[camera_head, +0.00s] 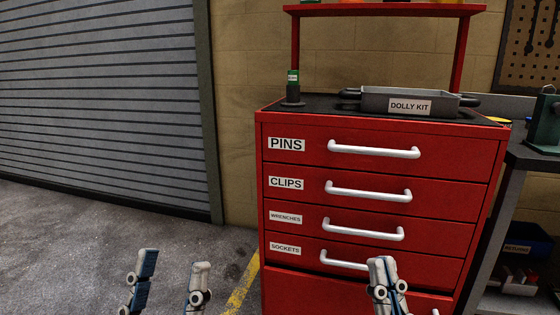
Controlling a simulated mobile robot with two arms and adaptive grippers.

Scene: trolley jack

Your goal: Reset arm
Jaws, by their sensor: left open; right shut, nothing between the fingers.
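My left gripper (169,284) is at the bottom left of the head view. Its two fingers stand well apart, open and empty, in front of the grey floor. My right gripper (383,275) is at the bottom, right of the middle, with its fingers together and nothing seen between them. In the picture it overlaps the right end of the sockets drawer handle (342,260). I cannot tell whether it touches the handle. Both arms are mostly below the frame.
A red tool cabinet (375,182) has drawers labelled pins, clips, wrenches and sockets, seemingly shut. On top are a grey dolly kit tray (376,98) and a dark cylinder with a green label (293,88). A workbench (533,152) stands right. The floor (70,250) at left is clear.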

